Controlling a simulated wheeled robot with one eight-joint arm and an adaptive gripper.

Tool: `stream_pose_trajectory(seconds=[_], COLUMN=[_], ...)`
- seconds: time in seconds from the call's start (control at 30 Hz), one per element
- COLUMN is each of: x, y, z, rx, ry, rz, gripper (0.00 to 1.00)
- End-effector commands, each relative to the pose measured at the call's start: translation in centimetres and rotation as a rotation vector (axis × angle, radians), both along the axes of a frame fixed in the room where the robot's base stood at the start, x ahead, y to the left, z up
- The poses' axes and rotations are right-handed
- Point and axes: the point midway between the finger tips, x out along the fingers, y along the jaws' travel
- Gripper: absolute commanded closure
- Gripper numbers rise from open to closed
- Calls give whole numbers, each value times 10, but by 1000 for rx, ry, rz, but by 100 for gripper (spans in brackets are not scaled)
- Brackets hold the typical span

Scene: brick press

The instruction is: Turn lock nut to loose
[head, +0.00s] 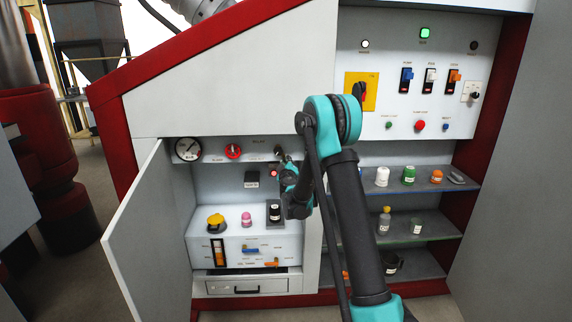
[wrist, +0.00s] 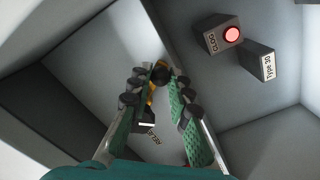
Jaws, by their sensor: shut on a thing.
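My gripper (head: 286,170) is inside the open left bay of the press, under the upper panel and to the right of the RELIEF label (head: 259,142). In the wrist view my gripper (wrist: 160,82) has its green padded fingers closing in on a small fitting with a dark round end (wrist: 160,72) and a yellow part (wrist: 151,94). The yellow part appears to be the lock nut, and the fingers are shut on it. The fingers hide much of the fitting, so the nut's turn position cannot be told.
A CLOG box with a red lamp (wrist: 231,34) and a labelled dark block (wrist: 259,62) sit close to the right of the fingers. A red knob (head: 233,151) and a gauge (head: 188,149) are to the left. The open door (head: 147,240) stands at the left.

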Motion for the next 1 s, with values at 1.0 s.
stream_pose_trajectory(seconds=[1.0], x=[0], y=[-14], z=[12], rx=[-296], ry=[0], rz=[-1], gripper=[100])
